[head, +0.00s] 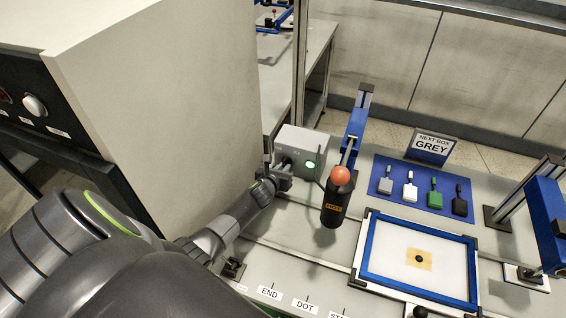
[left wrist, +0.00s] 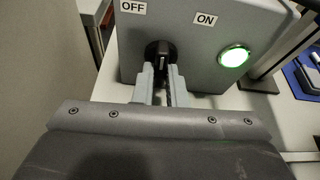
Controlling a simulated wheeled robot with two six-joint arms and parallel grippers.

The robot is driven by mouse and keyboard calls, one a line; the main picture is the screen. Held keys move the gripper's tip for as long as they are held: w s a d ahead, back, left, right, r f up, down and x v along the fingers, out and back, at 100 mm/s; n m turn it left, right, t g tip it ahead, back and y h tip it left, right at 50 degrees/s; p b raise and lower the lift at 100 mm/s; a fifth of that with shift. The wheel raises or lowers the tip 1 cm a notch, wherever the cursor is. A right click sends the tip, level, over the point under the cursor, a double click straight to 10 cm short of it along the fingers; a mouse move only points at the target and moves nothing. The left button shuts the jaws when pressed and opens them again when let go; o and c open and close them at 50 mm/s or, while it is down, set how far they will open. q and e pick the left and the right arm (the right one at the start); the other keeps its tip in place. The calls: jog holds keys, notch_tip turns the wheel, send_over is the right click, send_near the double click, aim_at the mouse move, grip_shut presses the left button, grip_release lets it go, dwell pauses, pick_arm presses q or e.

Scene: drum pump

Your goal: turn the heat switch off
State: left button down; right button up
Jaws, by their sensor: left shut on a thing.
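The heat switch is a black rotary knob (left wrist: 158,52) on the front of a grey box (head: 302,141). In the left wrist view an OFF label (left wrist: 133,7) is above left of the knob and an ON label (left wrist: 206,19) above right. The knob's pointer looks about upright. A green lamp (left wrist: 235,57) is lit right of the knob; it also shows in the head view (head: 310,164). My left gripper (left wrist: 163,76) is shut on the knob, one finger on each side. In the head view the gripper (head: 281,173) partly hides it. My right gripper is not in view.
A black cylinder with an orange ball top (head: 340,176) hangs from a blue post right of the box. A blue-framed white panel (head: 398,276) and a blue mat (head: 397,205) with several coloured tags lie further right. A tall pale cabinet (head: 170,100) stands close on the left.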

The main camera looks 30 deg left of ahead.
pick_arm(q)
jog(key=shift+n+h+p, duration=0.6)
jog(key=shift+n+p, duration=0.05)
jog(key=shift+n, duration=0.15)
jog(key=shift+n+t+h, duration=0.3)
jog(key=shift+n, duration=0.3)
jog(key=shift+s+a+f+n+h+b, duration=0.15)
jog(key=shift+n+h+b, duration=0.25)
jog(key=shift+n, duration=0.2)
jog(key=shift+n+t+h+b, duration=0.4)
jog(key=shift+n+h+b, duration=0.1)
jog(key=shift+n, duration=0.3)
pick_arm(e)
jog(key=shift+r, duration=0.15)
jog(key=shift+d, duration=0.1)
pick_arm(q)
jog(key=c, duration=1.5)
grip_release()
jog(key=shift+o, duration=0.2)
